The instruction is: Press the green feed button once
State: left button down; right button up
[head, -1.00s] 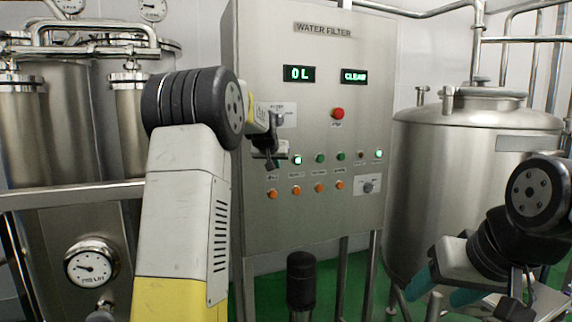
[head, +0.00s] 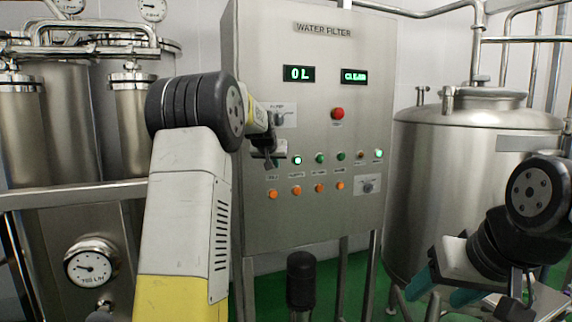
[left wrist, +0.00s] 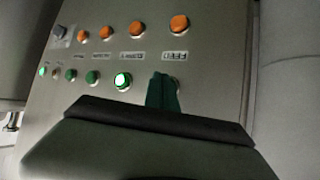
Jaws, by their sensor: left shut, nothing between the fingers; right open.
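The grey control panel (head: 310,225), labelled WATER FILTER, has a row of green buttons above a row of orange ones. My left gripper (head: 272,160) is shut and empty in front of the panel's leftmost button column. In the left wrist view its teal fingertips (left wrist: 163,92) are at the panel face, just beside the FEED label (left wrist: 175,55). The green feed button is hidden behind them. I cannot tell whether the tips touch it. A lit green button (left wrist: 122,81) shows in the adjacent column. My right gripper (head: 440,288) is open and empty at the lower right.
A red button (head: 337,113) is higher on the panel, below displays reading 0 L (head: 299,74) and CLEAN (head: 354,76). Orange buttons (head: 296,190) lie just below the green row. A steel tank (head: 450,190) stands right of the panel, and steel cylinders (head: 60,150) stand left.

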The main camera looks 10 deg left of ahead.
pick_arm(q)
jog(key=shift+w+a, duration=0.15)
jog(key=shift+w, duration=0.05)
dwell(0.3)
dwell(0.3)
jog(key=shift+s+d, duration=0.45)
jog(key=shift+s, duration=0.25)
jog(key=shift+d, duration=0.1)
jog(key=s+d, duration=0.1)
jog(key=s, duration=0.1)
jog(key=s+d, duration=0.1)
jog(key=s, duration=0.1)
jog(key=shift+s+d, duration=0.1)
jog(key=shift+d, duration=0.2)
dwell(0.4)
